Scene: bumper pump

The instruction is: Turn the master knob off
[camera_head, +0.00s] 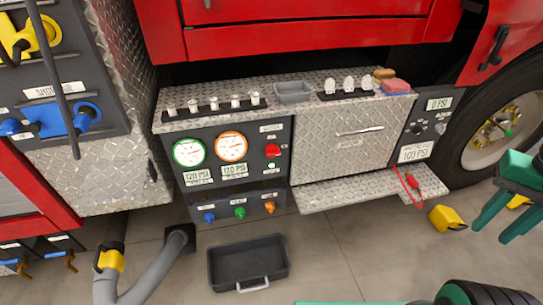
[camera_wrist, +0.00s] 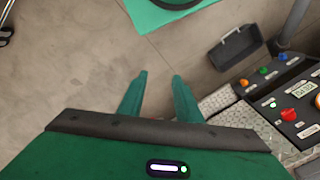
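A red knob (camera_head: 272,150) sits at the right of the dark pump panel (camera_head: 225,178), beside two round gauges. The small label above it is too blurred to read, so I cannot confirm it is the master knob. The red knob also shows at the right of the wrist view (camera_wrist: 289,114), with a small green light near it. My gripper (camera_head: 490,235) is at the far right of the head view, well away from the panel. Its two green fingers (camera_wrist: 159,75) are apart with nothing between them, over the floor.
Blue, green and orange valve knobs (camera_head: 240,212) line the panel's bottom. A black tray (camera_head: 248,266) lies on the floor below. A diamond-plate step (camera_head: 350,190) sticks out right of the panel. A yellow block (camera_head: 446,218) lies near my gripper. Floor between is mostly clear.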

